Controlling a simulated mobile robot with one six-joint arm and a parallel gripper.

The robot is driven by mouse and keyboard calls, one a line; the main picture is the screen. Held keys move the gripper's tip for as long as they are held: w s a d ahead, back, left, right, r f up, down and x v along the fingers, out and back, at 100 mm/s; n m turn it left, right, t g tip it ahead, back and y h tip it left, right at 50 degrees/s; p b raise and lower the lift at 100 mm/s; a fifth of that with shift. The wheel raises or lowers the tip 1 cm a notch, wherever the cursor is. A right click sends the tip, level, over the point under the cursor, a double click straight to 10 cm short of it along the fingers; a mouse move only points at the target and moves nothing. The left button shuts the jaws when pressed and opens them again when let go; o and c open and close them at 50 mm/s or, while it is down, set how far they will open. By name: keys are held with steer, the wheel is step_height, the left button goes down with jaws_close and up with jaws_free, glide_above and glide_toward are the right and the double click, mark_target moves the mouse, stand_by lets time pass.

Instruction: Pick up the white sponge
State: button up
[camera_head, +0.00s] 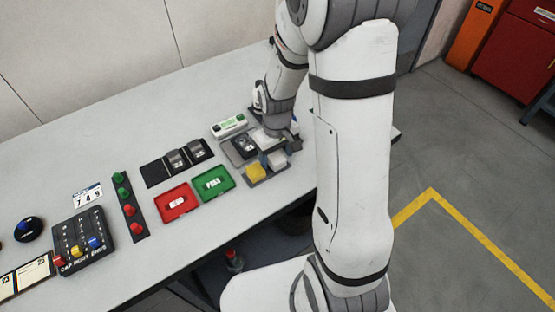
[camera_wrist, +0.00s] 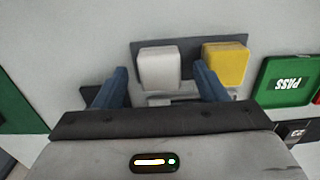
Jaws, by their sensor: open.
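The white sponge (camera_wrist: 160,69) sits on a dark grey holder (camera_wrist: 193,43) beside a yellow sponge (camera_wrist: 225,64), which is on its right in the wrist view. My gripper (camera_wrist: 159,75) is open and empty. Its two blue-grey fingers show on either side of the white sponge, with a gap on each side. The right finger shows between the two sponges. I cannot tell how far the fingertips are above the holder. In the head view the white sponge (camera_head: 277,160) is partly hidden by my gripper, close above it, and the yellow sponge (camera_head: 256,172) is in front to the left.
A green PASS tray (camera_head: 213,183) and a red tray (camera_head: 177,204) lie left of the sponges on the grey table (camera_head: 100,165). A white box with green parts (camera_head: 229,125) stands behind. The table's front edge is near the sponges.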

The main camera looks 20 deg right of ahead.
mark_target(277, 158)
steer(key=c, duration=1)
steer(key=shift+r, duration=0.1)
steer(key=shift+c, duration=0.2)
step_height(277, 158, up, 10)
steer(key=o, duration=0.4)
steer(key=c, duration=0.3)
steer(key=shift+s, duration=0.1)
steer(key=shift+c, duration=0.2)
